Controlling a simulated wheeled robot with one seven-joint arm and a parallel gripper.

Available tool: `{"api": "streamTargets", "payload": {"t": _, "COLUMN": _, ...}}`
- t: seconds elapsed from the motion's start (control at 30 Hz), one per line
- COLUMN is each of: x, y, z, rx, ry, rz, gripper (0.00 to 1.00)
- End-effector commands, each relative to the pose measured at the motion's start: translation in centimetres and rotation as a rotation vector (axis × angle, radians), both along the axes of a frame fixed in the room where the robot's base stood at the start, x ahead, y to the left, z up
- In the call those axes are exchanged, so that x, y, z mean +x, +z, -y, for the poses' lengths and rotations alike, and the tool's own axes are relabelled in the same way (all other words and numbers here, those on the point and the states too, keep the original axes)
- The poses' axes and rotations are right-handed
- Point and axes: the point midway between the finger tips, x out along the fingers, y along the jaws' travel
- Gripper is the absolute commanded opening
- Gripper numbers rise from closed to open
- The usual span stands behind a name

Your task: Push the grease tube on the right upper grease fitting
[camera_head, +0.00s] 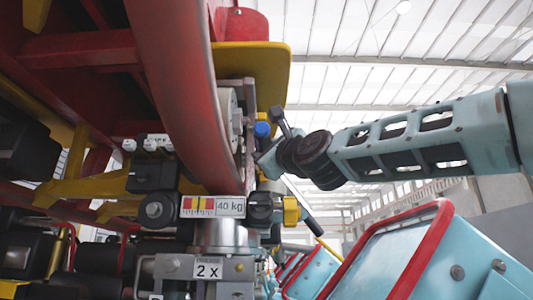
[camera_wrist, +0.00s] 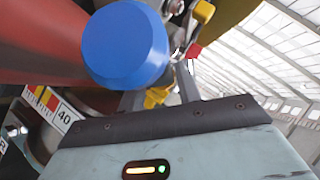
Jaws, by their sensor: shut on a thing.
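My gripper (camera_head: 265,160) is at the end of the teal arm, reaching in from the right beside the curved red rail. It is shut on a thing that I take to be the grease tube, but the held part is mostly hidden. A blue round cap (camera_head: 262,129) shows just above the gripper and large in the wrist view (camera_wrist: 125,45). I cannot clearly make out the right upper grease fitting or any contact with it.
The curved red rail (camera_head: 180,80) and a yellow plate (camera_head: 262,70) stand close by the gripper. Below are a 40 kg label (camera_head: 213,206), a yellow knob (camera_head: 291,210) and a 2 x label (camera_head: 207,268). Teal train cars with red bars (camera_head: 425,245) fill the lower right.

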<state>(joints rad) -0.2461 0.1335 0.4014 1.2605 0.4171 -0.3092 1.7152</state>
Motion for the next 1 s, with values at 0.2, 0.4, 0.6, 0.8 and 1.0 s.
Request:
{"api": "streamTargets", "payload": {"t": 0.2, "x": -1.4, "y": 0.0, "z": 0.0, "rx": 0.002, "ry": 0.001, "rz": 0.002, "gripper": 0.0}}
{"api": "streamTargets", "payload": {"t": 0.4, "x": -2.5, "y": 0.1, "z": -0.1, "rx": 0.003, "ry": 0.001, "rz": 0.002, "gripper": 0.0}}
{"api": "streamTargets", "payload": {"t": 0.6, "x": -3.6, "y": 0.0, "z": -0.1, "rx": 0.003, "ry": 0.0, "rz": 0.001, "gripper": 0.0}}
{"api": "streamTargets", "payload": {"t": 0.8, "x": -4.7, "y": 0.1, "z": -0.1, "rx": 0.002, "ry": 0.0, "rz": 0.001, "gripper": 0.0}}
{"api": "streamTargets", "payload": {"t": 1.0, "x": -5.8, "y": 0.1, "z": -0.2, "rx": 0.001, "ry": 0.001, "rz": 0.001, "gripper": 0.0}}
